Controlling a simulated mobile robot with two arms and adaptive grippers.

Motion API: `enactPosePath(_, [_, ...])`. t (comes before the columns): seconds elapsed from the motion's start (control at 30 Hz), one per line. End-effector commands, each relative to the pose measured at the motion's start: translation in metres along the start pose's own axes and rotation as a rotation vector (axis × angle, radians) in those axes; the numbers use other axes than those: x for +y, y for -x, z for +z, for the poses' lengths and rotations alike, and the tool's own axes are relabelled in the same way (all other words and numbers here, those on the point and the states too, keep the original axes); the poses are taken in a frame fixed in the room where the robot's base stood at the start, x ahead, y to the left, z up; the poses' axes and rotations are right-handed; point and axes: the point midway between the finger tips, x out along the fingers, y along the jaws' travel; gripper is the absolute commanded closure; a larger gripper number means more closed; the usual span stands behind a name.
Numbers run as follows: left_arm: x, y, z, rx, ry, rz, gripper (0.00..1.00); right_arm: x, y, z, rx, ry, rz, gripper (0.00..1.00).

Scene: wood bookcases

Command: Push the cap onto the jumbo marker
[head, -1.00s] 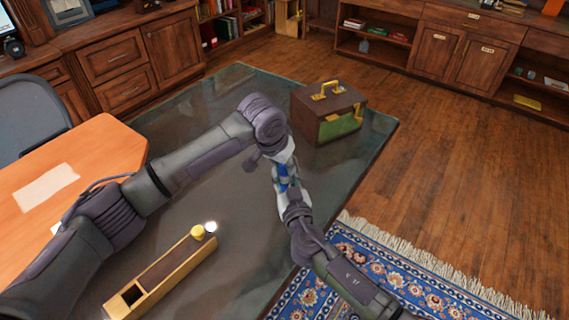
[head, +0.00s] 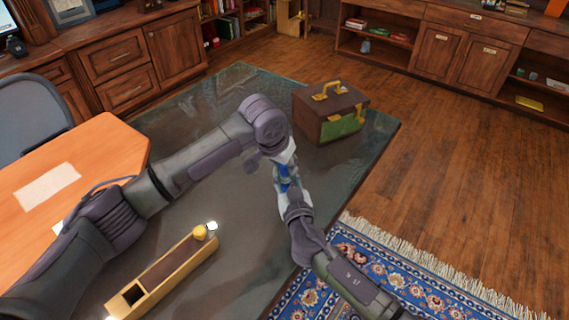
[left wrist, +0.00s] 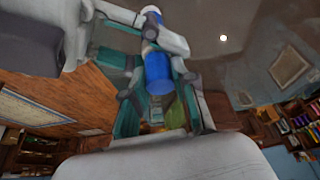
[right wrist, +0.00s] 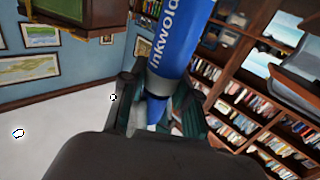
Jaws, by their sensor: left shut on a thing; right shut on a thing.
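My left gripper (head: 284,163) and my right gripper (head: 289,192) meet above the dark tabletop, with blue showing between them. In the left wrist view, the left gripper (left wrist: 160,88) is shut on a blue cylinder with a flat near end, apparently the cap (left wrist: 159,73). A grey band and more blue lie beyond it. In the right wrist view, the right gripper (right wrist: 156,118) is shut around the lower end of the jumbo marker (right wrist: 178,38), a thick blue barrel with white lettering and a grey band. Fingers hide the joint; I cannot tell whether cap and marker touch.
A long wooden box (head: 172,268) with a yellow knob lies on the dark tabletop (head: 205,110). A brown and green case (head: 330,112) with a yellow handle stands at its far right. An orange-brown desk (head: 95,150) is at left. A blue patterned rug (head: 400,265) lies at right.

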Motion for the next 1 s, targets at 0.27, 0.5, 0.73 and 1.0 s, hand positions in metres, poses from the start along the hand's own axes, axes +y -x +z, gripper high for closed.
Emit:
enactPosePath(0.27, [0.0026,-0.0102,0.0088,-0.017,0.001,0.005,0.88,-0.0003,-0.0018,-0.0065,0.013,-0.001,0.000,1.00])
enactPosePath(0.5, [0.0014,-0.0130,0.0100,-0.017,0.003,0.002,0.88,-0.0011,-0.0018,-0.0070,0.014,-0.001,-0.002,1.00])
enactPosePath(0.73, [0.0004,-0.0134,0.0102,-0.017,0.004,0.001,0.88,-0.0018,-0.0018,-0.0069,0.015,0.000,-0.003,1.00])
enactPosePath(1.0, [0.0000,-0.0120,0.0095,-0.021,0.003,-0.001,0.88,-0.0025,-0.0017,-0.0069,0.015,-0.001,-0.004,1.00])
